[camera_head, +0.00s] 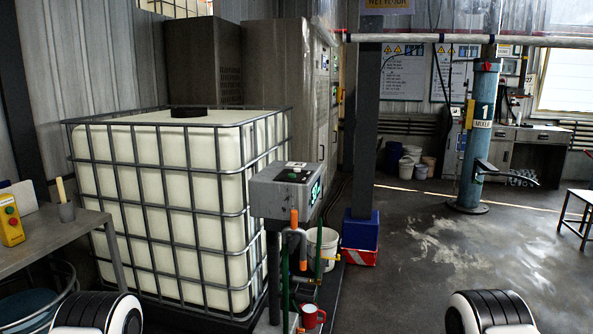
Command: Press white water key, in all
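A grey control box (285,190) stands on a post right of the white caged tank. A small green display (315,191) glows on its right side. Its sloped top carries a small white patch (296,164) and a dark panel with a greenish spot; the keys are too small to tell apart or read, so I cannot tell which is the white water key. Neither of my grippers shows. Only rounded black-and-white parts of my arms show at the bottom left and bottom right, well apart from the box.
The caged tank (165,190) fills the left. A table (45,240) with a yellow button box (10,220) is at left. Floor at right is open before a blue mixer column (480,135).

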